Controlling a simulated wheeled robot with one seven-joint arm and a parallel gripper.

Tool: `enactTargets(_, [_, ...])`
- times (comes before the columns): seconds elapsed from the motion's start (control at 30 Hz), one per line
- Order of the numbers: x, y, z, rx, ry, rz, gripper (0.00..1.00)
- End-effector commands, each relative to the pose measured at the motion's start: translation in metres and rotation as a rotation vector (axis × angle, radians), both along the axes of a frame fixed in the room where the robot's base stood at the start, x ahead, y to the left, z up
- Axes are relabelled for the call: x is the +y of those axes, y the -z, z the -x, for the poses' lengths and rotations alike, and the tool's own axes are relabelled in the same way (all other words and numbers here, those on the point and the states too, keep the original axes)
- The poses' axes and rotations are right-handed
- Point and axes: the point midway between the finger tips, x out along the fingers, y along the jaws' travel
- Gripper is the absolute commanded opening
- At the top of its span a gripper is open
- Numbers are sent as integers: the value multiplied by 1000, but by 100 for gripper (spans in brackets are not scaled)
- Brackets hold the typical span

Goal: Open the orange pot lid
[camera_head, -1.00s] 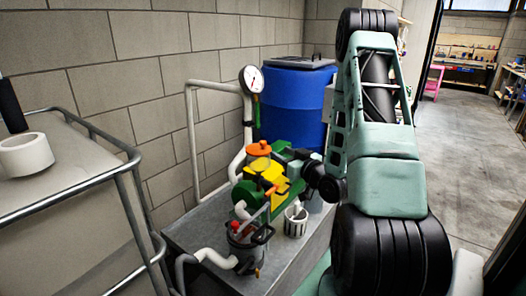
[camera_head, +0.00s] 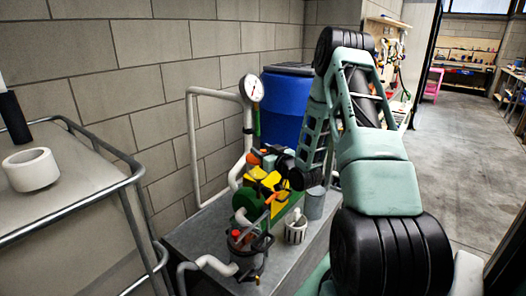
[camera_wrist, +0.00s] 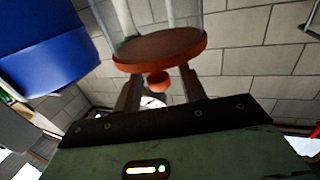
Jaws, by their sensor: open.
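The orange pot lid (camera_wrist: 160,48) is a round disc with a small round knob (camera_wrist: 157,82), seen close up in the wrist view. It sits against a clear cylindrical pot (camera_wrist: 175,18). My gripper (camera_wrist: 159,84) is open, with one finger on each side of the knob. I cannot tell whether the fingers touch the knob or the disc. In the head view only a bit of the orange lid (camera_head: 254,158) shows, at the back of the green and yellow pump; my dark gripper (camera_head: 283,166) hides the rest.
The yellow and green pump (camera_head: 262,185) stands on a grey bench with a clear-walled pot (camera_head: 246,250) in front and a white basket (camera_head: 296,230) beside it. A pressure gauge (camera_head: 253,88) and blue barrel (camera_head: 284,110) stand behind. A railed cart (camera_head: 75,195) is at left.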

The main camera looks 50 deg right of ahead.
Motion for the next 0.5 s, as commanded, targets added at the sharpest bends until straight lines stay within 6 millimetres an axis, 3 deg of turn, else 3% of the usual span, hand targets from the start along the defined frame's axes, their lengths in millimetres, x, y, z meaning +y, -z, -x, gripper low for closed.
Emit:
enactTargets(0.03, [0, 0, 0, 0, 0, 0, 33])
enactTargets(0.13, [0, 0, 0, 0, 0, 0, 5])
enactTargets(0.17, [0, 0, 0, 0, 0, 0, 0])
enactTargets(0.5, [1, -5, -1, 31, -1, 3, 0])
